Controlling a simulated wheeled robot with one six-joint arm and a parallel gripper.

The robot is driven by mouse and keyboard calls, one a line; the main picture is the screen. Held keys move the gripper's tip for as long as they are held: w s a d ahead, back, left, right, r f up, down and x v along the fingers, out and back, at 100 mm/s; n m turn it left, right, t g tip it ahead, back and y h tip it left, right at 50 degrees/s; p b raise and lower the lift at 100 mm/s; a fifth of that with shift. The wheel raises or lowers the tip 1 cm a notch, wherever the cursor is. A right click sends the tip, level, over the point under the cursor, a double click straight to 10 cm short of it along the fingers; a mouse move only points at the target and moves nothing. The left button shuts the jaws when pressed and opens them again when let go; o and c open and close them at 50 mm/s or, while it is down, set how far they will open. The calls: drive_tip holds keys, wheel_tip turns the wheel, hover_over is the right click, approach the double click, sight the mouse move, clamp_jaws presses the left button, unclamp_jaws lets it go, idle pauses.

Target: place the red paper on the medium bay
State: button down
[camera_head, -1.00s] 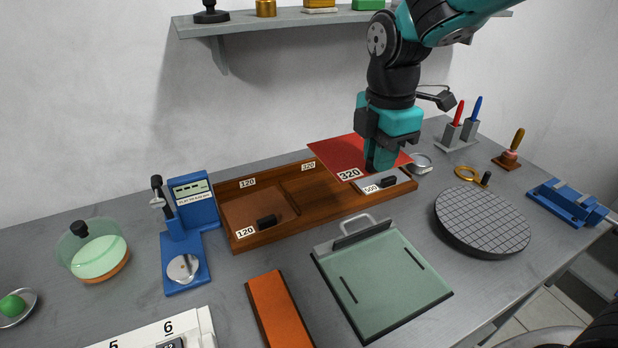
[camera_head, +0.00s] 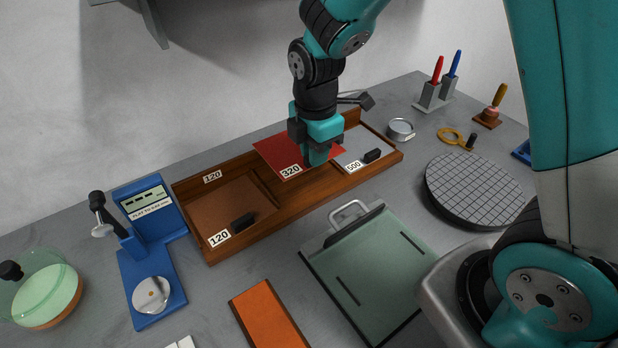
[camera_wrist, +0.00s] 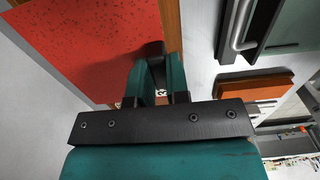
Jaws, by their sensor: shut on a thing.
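The red paper (camera_head: 272,150), a thin flat sheet with a "320" label at its front corner, is over the middle of the wooden tray (camera_head: 252,240). My gripper (camera_head: 316,158) is shut on the paper's right part. The wrist view shows the speckled red paper (camera_wrist: 85,40) and my fingers (camera_wrist: 156,82) at its edge. The medium bay (camera_head: 298,196) is the tray's middle compartment, mostly covered by the paper and gripper. I cannot tell whether the paper touches the bay floor or hovers above it.
The left bay (camera_head: 232,199) holds a brown sheet and a black block (camera_head: 243,222). The right bay holds a pale sheet (camera_head: 349,157) and a black block (camera_head: 372,156). A blue device (camera_head: 157,225) stands left, a green board (camera_head: 372,268) in front, a round tin (camera_head: 400,129) right.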

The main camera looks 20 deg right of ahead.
sight(314, 191)
wheel_tip(314, 191, down, 8)
drive_tip(key=shift+r, duration=0.1)
idle(0.4)
drive_tip(key=c, duration=1.1)
unclamp_jaws()
